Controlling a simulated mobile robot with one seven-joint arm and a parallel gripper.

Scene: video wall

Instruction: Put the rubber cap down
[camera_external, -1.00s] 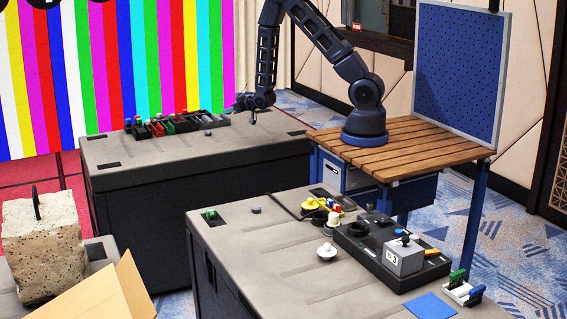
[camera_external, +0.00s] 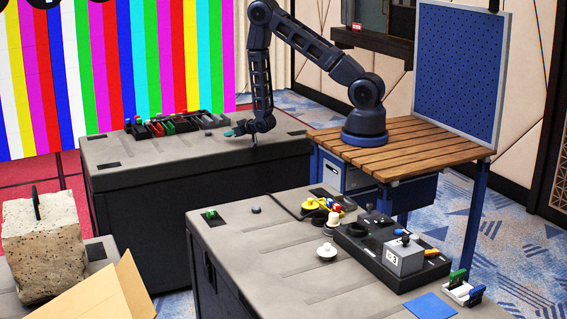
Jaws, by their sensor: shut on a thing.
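My gripper (camera_external: 241,133) is low over the right part of the far grey case (camera_external: 110,152), close to its top. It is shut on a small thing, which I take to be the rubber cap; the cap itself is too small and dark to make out. A teal spot shows at the left side of the gripper. I cannot tell whether the held thing touches the case top.
A dark rack (camera_external: 178,124) with several coloured clips lies left of my gripper. The near grey case (camera_external: 260,262) carries a black tray (camera_external: 365,255), a white knob (camera_external: 327,251) and a small dark round piece (camera_external: 256,210). The far case's front top is clear.

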